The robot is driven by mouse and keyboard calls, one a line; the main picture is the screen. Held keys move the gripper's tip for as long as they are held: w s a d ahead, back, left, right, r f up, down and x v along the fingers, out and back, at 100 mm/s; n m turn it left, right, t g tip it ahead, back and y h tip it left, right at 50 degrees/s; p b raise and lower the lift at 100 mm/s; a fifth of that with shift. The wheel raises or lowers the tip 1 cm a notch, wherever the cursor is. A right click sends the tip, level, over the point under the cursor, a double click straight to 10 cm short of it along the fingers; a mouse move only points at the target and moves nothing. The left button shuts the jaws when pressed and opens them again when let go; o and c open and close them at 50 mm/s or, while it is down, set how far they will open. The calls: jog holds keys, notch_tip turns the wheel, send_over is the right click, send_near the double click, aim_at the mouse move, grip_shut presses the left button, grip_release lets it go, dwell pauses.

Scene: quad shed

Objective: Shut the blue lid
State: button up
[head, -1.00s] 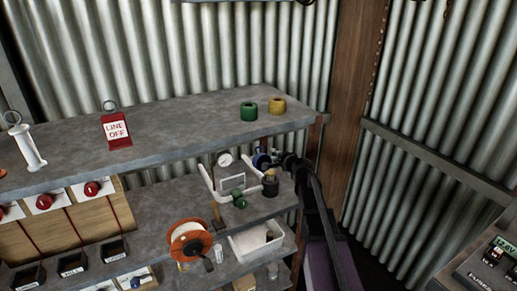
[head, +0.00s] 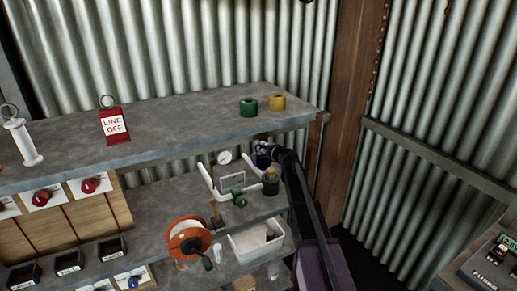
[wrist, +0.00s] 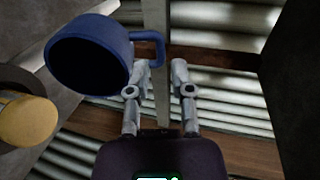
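The blue lid (wrist: 92,22) shows in the wrist view as a round, hollow cap with a dark inside and a squared loop at its right side. In the head view only a small part of the blue (head: 262,157) shows beside my gripper (head: 272,153), at the right end of the middle shelf.
A yellow-topped dark cylinder (head: 270,184) stands below my gripper, beside white pipework (head: 208,178) with a gauge (head: 224,157). The upper shelf (head: 190,122) is close above and holds green (head: 249,107) and yellow (head: 277,102) rolls. A wooden post (head: 345,130) stands to the right.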

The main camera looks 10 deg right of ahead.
aim_at(259, 145)
jog(key=shift+b+x, duration=0.45)
jog(key=shift+x, duration=1.85)
grip_shut()
jog(key=shift+a, duration=0.35)
jog(key=shift+s+d, duration=0.15)
jog(key=shift+d, duration=0.15)
